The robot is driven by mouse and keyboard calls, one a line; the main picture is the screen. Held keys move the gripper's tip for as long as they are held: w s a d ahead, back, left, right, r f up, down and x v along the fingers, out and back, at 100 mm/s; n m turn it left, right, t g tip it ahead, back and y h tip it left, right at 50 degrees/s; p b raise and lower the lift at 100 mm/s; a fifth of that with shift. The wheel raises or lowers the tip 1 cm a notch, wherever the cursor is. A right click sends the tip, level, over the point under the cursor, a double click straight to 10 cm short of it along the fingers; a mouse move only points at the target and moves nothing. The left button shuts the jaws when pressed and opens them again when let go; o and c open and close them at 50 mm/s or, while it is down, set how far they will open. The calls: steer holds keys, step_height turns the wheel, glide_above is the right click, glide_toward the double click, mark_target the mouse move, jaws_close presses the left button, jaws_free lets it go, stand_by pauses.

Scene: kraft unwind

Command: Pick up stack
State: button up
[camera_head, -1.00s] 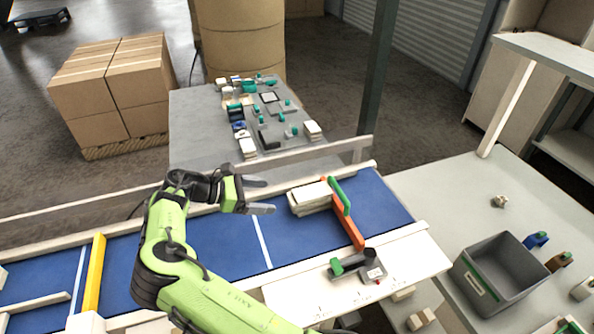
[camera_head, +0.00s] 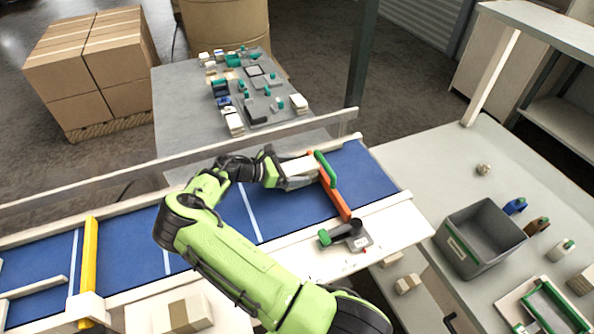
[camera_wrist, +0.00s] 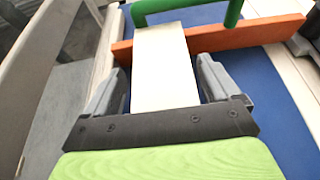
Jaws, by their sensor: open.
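The stack (camera_head: 300,167) is a pale, cream-coloured pile of flat pieces on the blue conveyor belt, beside an orange bar with a green handle. My gripper (camera_head: 296,173) is at the stack, with its fingers on either side of it. In the wrist view the stack (camera_wrist: 165,70) runs between the two grey fingers of my gripper (camera_wrist: 164,88), with a gap visible on the right side. The jaws are open. The lower layers of the stack are hidden in the wrist view.
The orange bar (camera_head: 338,197) with its green handle (camera_head: 325,168) crosses the belt just beyond the stack. A low rail (camera_head: 200,166) runs along the belt's far side. A black-and-green device (camera_head: 345,236) sits on the near ledge. A grey bin (camera_head: 480,238) stands on the right table.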

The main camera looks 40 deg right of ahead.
steer(key=shift+d+f, duration=0.1)
steer(key=shift+d, duration=0.1)
steer(key=shift+a, duration=0.2)
steer(key=c, duration=1.1)
steer(key=shift+c, duration=0.2)
step_height(320, 180, up, 28)
steer(key=p, duration=0.1)
